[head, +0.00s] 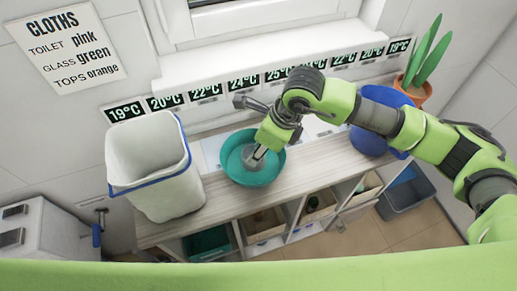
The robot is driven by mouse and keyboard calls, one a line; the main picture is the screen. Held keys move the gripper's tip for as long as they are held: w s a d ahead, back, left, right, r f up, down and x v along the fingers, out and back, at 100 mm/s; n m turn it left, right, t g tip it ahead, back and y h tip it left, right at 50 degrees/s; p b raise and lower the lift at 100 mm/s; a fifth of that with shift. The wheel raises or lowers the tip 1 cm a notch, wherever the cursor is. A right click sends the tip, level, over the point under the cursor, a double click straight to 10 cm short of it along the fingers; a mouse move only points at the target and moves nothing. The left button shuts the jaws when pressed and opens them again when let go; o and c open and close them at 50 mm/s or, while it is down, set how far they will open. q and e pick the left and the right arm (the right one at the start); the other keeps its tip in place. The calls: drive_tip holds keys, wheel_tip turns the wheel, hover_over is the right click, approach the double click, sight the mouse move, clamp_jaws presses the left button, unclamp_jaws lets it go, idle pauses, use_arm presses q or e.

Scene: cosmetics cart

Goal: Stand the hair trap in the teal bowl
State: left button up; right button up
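The teal bowl (235,171) sits on the pale wooden top of the cart, between a tall white bin and my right arm. A small grey, rounded object (250,160), which looks like the hair trap, is inside the bowl near its middle. My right gripper (260,153) reaches down into the bowl, with its fingertips at the grey object. The wrist hides part of the bowl's far right rim. The view is too small to show whether the fingers are closed on it. My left gripper is out of view.
A white bin (155,170) with a blue rim stands left of the bowl. A blue round object (372,140) and a potted plant (418,88) are at the right. Open compartments (262,226) lie below the top. Temperature labels line the wall.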

drive_tip(key=shift+r, duration=0.1)
drive_tip(key=shift+d+r, duration=0.1)
drive_tip(key=shift+r, duration=0.05)
drive_tip(key=b+v, duration=0.3)
drive_tip(key=v, duration=0.8)
drive_tip(key=shift+r, duration=0.35)
drive_tip(key=shift+s+d+f, duration=0.1)
drive_tip(key=shift+s+d, duration=0.05)
